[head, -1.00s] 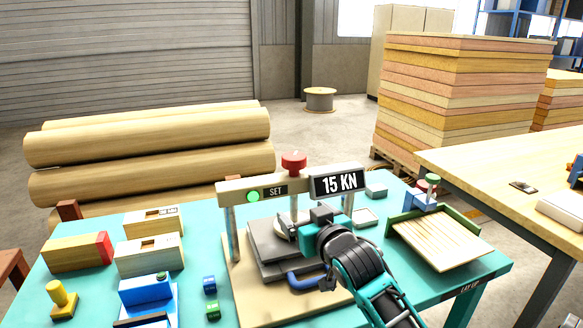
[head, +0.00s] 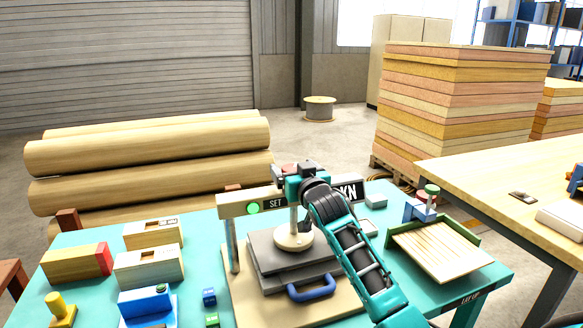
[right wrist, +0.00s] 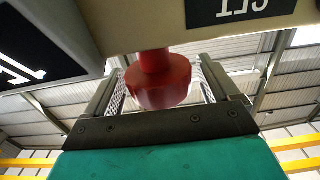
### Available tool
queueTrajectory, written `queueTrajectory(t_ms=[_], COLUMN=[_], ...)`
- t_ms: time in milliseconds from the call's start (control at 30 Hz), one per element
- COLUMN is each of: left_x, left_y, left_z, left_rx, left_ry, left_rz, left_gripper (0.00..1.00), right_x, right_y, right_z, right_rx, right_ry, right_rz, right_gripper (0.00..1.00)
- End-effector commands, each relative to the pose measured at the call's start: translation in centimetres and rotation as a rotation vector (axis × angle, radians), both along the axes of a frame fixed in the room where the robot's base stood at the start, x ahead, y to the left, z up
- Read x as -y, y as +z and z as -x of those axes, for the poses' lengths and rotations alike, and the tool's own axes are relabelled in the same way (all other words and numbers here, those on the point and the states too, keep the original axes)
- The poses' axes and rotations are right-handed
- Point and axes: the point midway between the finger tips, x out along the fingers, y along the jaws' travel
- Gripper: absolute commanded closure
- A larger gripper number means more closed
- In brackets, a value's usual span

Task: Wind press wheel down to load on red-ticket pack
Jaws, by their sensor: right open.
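The press stands mid-table; its cream crossbeam (head: 240,203) carries a green lamp, a SET label and a load display (head: 350,190) partly hidden by my right arm. The red press wheel (right wrist: 160,85) shows in the right wrist view between the two open fingers; I cannot tell whether they touch it. In the head view my right gripper (head: 303,170) is at the beam's top and hides most of the wheel. A round pale foot (head: 293,240) is over grey plates (head: 266,253) with a blue handle (head: 311,289). No red ticket is readable on the pack.
A red-ended wooden block (head: 75,262), slotted wooden boxes (head: 149,261) and a blue fixture (head: 146,303) stand left of the press. A green-ended slatted tray (head: 440,248) lies right of it. Log rolls and a board stack stand behind the table.

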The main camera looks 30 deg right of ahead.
Motion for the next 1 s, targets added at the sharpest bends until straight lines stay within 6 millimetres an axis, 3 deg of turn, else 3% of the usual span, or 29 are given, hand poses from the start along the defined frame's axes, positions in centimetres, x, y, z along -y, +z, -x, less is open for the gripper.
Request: queueTrajectory(t_ms=[200,533,1000], left_x=[0.0,0.0,0.0], left_y=[0.1,0.1,0.3], left_z=[0.0,0.0,-0.3], left_rx=[0.000,0.000,0.007], left_ry=[0.001,0.001,0.000], left_rz=[-0.001,-0.001,0.000], left_gripper=[0.57,0.57,0.57], right_x=[0.3,0.4,0.4], right_y=[0.0,0.0,0.0], right_z=[-1.5,-1.7,-1.7], right_rx=[0.000,-0.001,-0.001], right_ry=[0.001,0.001,0.001], right_rz=[0.001,0.000,0.000], right_gripper=[0.12,0.12,0.56])
